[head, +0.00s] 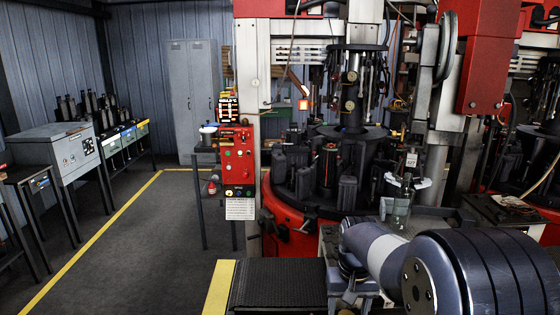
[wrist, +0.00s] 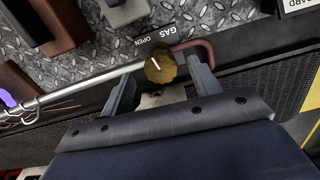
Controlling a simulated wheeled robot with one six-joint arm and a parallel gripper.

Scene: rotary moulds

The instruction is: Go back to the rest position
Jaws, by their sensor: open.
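My gripper (wrist: 162,64) shows in the wrist view with its two grey fingers spread apart. A round brass-coloured knob (wrist: 160,70) with a white mark lies between the fingertips in the picture. I cannot tell how far below the fingers it is, but they do not appear closed on it. A label reading "GAS OPEN" (wrist: 158,37) is just beyond the knob. In the head view my arm reaches in from the lower right, and I cannot make out the gripper's fingers there.
A silver pipe (wrist: 95,80) and a reddish hooked handle (wrist: 205,46) run close to the fingers, over diamond plate. In the head view, the red rotary machine (head: 290,215) stands ahead, with a red control panel (head: 238,160) beside it. Grey floor (head: 150,250) is open at left.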

